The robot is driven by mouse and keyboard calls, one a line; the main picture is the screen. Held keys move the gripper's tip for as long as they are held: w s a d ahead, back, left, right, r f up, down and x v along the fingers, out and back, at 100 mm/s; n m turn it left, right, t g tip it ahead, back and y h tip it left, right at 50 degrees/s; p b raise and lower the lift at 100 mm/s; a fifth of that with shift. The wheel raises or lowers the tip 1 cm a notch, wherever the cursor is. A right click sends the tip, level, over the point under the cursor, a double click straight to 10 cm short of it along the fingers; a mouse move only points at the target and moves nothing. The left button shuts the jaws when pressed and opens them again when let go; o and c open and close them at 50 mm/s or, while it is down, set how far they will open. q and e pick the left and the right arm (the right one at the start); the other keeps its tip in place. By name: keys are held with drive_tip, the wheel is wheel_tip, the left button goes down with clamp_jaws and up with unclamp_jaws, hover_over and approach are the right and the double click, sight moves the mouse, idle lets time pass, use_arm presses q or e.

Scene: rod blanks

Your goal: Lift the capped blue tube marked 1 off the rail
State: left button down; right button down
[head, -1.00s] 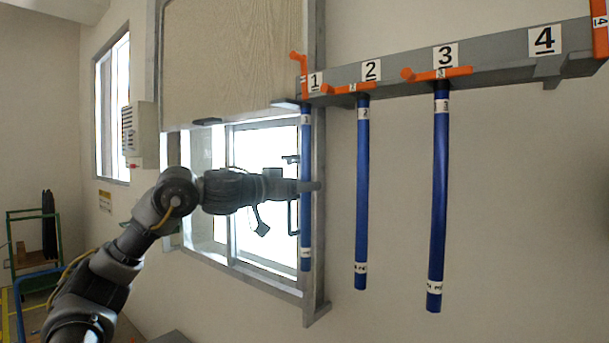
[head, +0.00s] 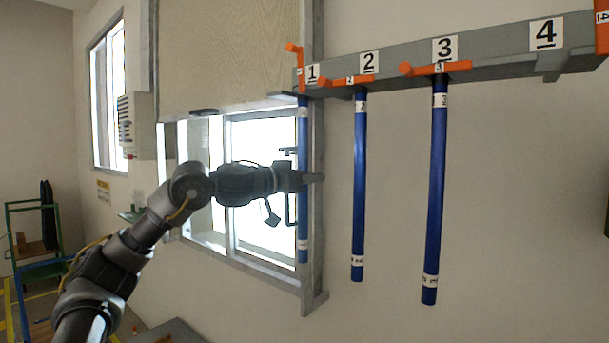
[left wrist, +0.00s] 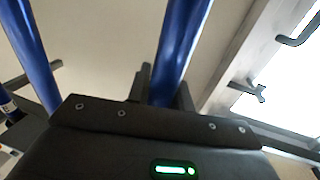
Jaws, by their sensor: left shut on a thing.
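The blue tube marked 1 (head: 303,135) hangs upright from the grey rail (head: 480,65) at its left end, under the number 1 plate. Its cap cannot be made out. The orange latch (head: 295,60) at slot 1 stands upright. My left gripper (head: 312,178) is shut on this tube about halfway down its length. In the left wrist view the tube (left wrist: 181,45) runs between the fingers. My right gripper is not in view.
Blue tubes marked 2 (head: 359,180) and 3 (head: 434,190) hang to the right, with orange latches lying flat across their slots. Slot 4 shows no tube. A window (head: 262,140) and its grey frame lie behind tube 1.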

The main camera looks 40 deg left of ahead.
use_arm(q)
drive_tip(key=r+b, duration=0.1)
drive_tip(key=r, duration=0.5)
drive_tip(key=shift+s+r+b, duration=0.2)
drive_tip(key=shift+r+b, duration=0.15)
drive_tip(key=shift+r, duration=0.05)
drive_tip(key=b, duration=0.4)
approach(299, 148)
drive_tip(key=s+d, duration=0.3)
drive_tip(key=s, duration=0.3)
drive_tip(key=shift+s+p, duration=0.3)
drive_tip(key=shift+s, duration=0.15)
